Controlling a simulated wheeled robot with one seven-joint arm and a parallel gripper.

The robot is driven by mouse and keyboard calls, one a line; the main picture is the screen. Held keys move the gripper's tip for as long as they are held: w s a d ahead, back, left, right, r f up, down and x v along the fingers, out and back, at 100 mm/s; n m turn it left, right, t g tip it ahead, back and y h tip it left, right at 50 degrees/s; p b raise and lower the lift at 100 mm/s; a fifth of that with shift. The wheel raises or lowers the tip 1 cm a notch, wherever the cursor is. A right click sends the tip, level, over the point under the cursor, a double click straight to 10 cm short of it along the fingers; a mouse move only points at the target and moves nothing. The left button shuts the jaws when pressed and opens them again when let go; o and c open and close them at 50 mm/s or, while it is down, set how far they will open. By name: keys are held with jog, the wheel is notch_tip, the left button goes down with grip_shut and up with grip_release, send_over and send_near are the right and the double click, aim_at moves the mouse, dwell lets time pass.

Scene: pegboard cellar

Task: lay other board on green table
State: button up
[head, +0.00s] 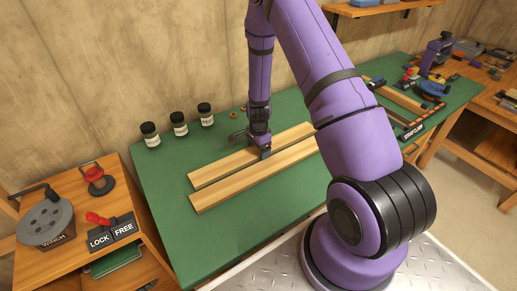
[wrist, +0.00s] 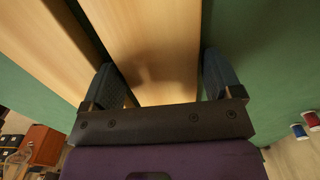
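Two long light-wood boards lie side by side along the green table (head: 160,205) with a narrow gap between them. My gripper (head: 263,148) straddles the far board (head: 222,168), pointing down. In the wrist view the fingers (wrist: 163,82) press against both long edges of this board (wrist: 150,45), with no clear gap. The board is level, at or very close to the tabletop; I cannot tell if it fully touches. The near board (head: 240,184) rests on the table, free of the gripper, and shows at the left in the wrist view (wrist: 40,45).
Several dark jars (head: 179,124) stand at the table's back left. A strap clamp frame (head: 414,130) lies at the right end. A wooden stand with a winch (head: 45,222) and a lock/free sign (head: 112,234) is at the left. The front left tabletop is clear.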

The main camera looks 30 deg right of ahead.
jog(key=s+a+r+n+t, duration=0.1)
jog(key=s+a+r+n, duration=0.15)
jog(key=r, duration=0.95)
jog(key=s+a+r+n+t, duration=0.1)
jog(key=s+a+r+n, duration=0.15)
jog(key=r, duration=1.05)
jog(key=s+a+r+n+t, duration=0.1)
jog(key=s+a+r+n, duration=0.15)
jog(key=r, duration=0.95)
jog(key=s+a+r+n+t, duration=0.1)
jog(key=s+r+n, duration=0.4)
jog(key=s, duration=0.5)
jog(key=s+a+r+n+t, duration=0.1)
jog(key=s+r+n, duration=0.4)
jog(key=s, duration=0.6)
notch_tip(320, 180, up, 2)
jog(key=shift+s+a, duration=0.25)
jog(key=shift+a, duration=0.45)
jog(key=shift+n, duration=0.25)
